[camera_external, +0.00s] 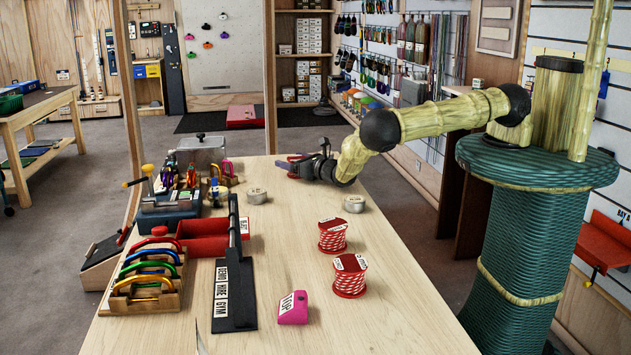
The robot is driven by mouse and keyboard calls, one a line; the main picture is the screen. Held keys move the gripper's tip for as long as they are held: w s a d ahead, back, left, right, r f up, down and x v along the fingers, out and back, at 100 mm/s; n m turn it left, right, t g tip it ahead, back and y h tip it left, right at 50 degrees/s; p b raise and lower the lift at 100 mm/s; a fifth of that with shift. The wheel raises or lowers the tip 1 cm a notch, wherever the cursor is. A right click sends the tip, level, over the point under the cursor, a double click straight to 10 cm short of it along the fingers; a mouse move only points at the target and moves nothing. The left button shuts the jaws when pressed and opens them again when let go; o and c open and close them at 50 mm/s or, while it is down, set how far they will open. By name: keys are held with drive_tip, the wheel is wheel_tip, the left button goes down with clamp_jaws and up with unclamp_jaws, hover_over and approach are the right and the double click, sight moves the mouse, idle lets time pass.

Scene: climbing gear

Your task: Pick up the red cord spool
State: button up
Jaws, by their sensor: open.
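Two red and white cord spools stand upright on the wooden table. The nearer red cord spool (350,277) is at the right front, and the other red cord spool (333,236) stands a little behind it. Both have pale labels on top. My gripper (292,166) is at the far end of the table, low over the surface and pointing left. It is well behind both spools and apart from them. The finger gap is small and dark in this view, and I see nothing held.
The wooden table (385,300) is clear around the spools. A pink block (293,308) and a black stand (233,285) are left of them. Two pale tape rolls (354,204) (257,196) lie behind. A red tray (205,238) and a rack of coloured carabiners (150,275) fill the left side.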

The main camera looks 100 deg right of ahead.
sight(293, 157)
drive_tip(key=c, duration=1.1)
drive_tip(key=shift+r, duration=0.1)
wheel_tip(293, 157, up, 10)
drive_tip(key=b, duration=0.2)
drive_tip(key=shift+b, duration=0.4)
